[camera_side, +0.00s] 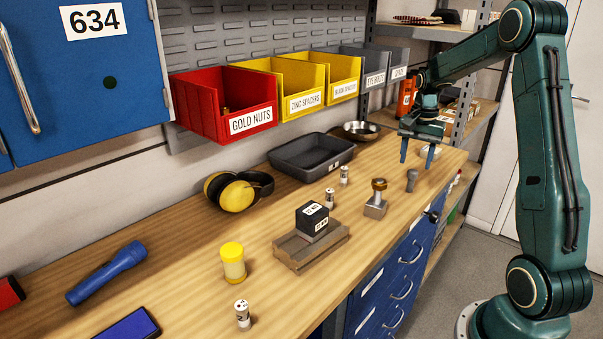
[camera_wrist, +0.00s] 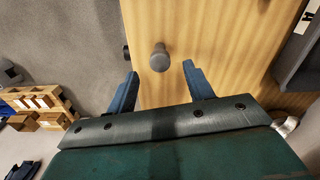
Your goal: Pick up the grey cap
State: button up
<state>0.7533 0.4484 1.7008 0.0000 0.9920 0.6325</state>
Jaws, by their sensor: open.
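The grey cap (camera_side: 411,180) looks like a small piece with a round, wider top on a narrower stem. It stands upright on the wooden bench near the right end. In the wrist view the cap (camera_wrist: 159,58) shows just ahead of the fingertips, roughly centred between them. My gripper (camera_side: 416,165) is open and points down over the bench's right end, with its blue fingers apart and nothing between them. In the wrist view my gripper (camera_wrist: 160,72) shows both fingers on either side of the line to the cap, not touching it.
A metal block with a brass knob (camera_side: 376,198) stands left of the cap. A dark tray (camera_side: 311,154) and a steel bowl (camera_side: 361,131) lie near the wall. A black box on a stand (camera_side: 311,250) is further left. The bench's front edge is close to the cap.

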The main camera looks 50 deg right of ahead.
aim_at(413, 171)
jog(key=shift+f, duration=0.1)
jog(key=shift+a+f, duration=0.1)
jog(key=shift+f, duration=2.4)
jog(key=c, duration=1.1)
